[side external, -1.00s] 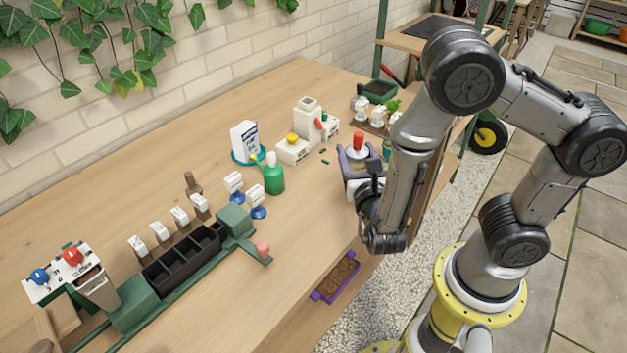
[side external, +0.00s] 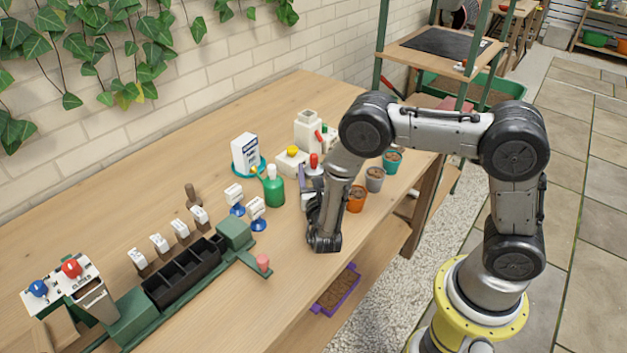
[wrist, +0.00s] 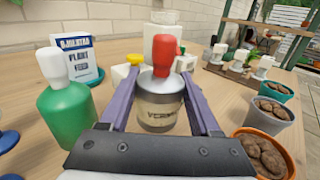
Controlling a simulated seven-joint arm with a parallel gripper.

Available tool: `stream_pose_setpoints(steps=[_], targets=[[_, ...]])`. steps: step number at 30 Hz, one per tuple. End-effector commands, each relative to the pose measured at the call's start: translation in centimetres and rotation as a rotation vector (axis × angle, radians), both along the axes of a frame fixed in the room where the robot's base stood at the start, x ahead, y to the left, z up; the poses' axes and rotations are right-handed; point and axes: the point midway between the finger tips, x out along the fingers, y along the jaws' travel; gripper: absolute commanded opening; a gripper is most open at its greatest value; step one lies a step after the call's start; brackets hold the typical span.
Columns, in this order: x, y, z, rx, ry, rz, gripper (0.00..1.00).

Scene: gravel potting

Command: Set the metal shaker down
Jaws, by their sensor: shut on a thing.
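The metal shaker (wrist: 160,108) is a silvery can with a red knob on top and a label that is only partly readable. In the wrist view it stands upright between the purple fingers of my gripper (wrist: 158,88), which is shut on it. In the side view my gripper (side external: 308,182) is over the bench, right of the green bottle. The shaker's red knob (side external: 314,159) shows there beside my wrist, which hides much of the can. I cannot tell whether its base touches the bench.
The green bottle (wrist: 70,118) stands close on the left. Orange (side external: 356,200), grey (side external: 375,182) and teal (side external: 393,163) pots stand to the right. A white block with a yellow knob (side external: 292,151) is behind. Bare bench (side external: 240,290) lies in front.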

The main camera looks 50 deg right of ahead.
Motion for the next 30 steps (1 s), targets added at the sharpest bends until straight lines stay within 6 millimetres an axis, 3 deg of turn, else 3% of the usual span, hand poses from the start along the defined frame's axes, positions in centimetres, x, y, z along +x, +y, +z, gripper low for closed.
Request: stream_pose_setpoints(steps=[7, 20, 21, 25, 30], targets=[[0.1, 0.0, -3.0, -0.001, 0.001, 0.0, 0.01], [0.1, 0.0, -3.5, 0.0, 0.0, 0.0, 0.01], [0.1, 0.0, -3.4, 0.0, 0.0, 0.0, 0.7], [0.1, 0.0, -3.4, 0.0, 0.0, 0.0, 0.93], [0.1, 0.0, -3.4, 0.0, 0.0, 0.0, 0.93]])
